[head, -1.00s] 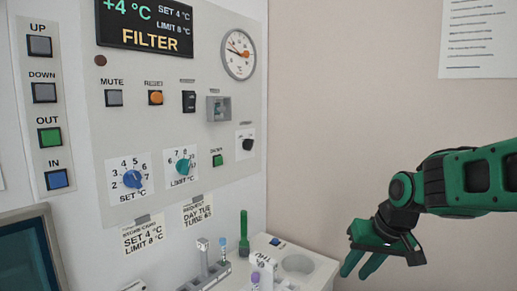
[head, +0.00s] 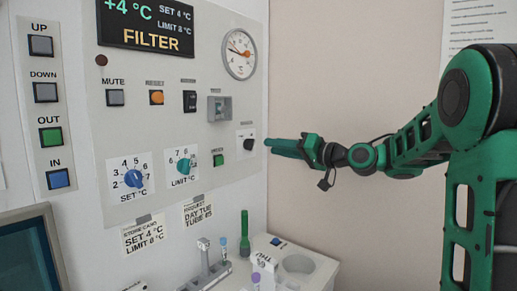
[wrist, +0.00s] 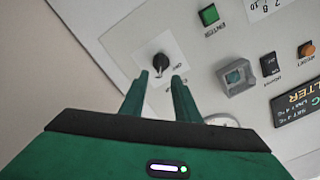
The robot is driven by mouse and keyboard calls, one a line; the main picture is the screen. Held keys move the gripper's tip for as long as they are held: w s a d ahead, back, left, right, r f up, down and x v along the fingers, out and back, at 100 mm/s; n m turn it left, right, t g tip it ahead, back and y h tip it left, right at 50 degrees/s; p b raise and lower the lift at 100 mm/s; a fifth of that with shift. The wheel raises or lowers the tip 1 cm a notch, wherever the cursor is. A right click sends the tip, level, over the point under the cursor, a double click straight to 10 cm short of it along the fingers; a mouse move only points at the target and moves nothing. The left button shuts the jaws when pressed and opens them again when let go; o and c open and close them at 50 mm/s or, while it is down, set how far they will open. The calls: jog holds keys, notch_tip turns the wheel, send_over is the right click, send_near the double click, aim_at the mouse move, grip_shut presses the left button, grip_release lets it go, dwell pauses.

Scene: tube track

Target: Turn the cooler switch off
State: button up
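My gripper (head: 270,144) points left at the wall panel, its fingertips just right of a black switch knob (head: 248,144) on a white plate. In the wrist view the two fingertips (wrist: 160,76) are apart with nothing held between them. The black knob (wrist: 160,65) lies just beyond the gap between them; I cannot tell whether they touch it. Its handle points down toward the gripper in that view. A black rocker switch (head: 189,101) sits higher on the panel. The small labels are unreadable, so I cannot confirm by name which is the cooler switch.
A guarded switch box (head: 219,108) and a green button (head: 218,160) are near the knob. SET (head: 134,178) and LIMIT (head: 183,167) dials are to the left. Below stands a counter with a tube rack (head: 208,272) and a green tool (head: 245,232).

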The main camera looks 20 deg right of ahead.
aim_at(250, 144)
jog(key=x, duration=0.7)
jog(key=shift+w, duration=0.15)
jog(key=shift+a, duration=0.1)
grip_shut()
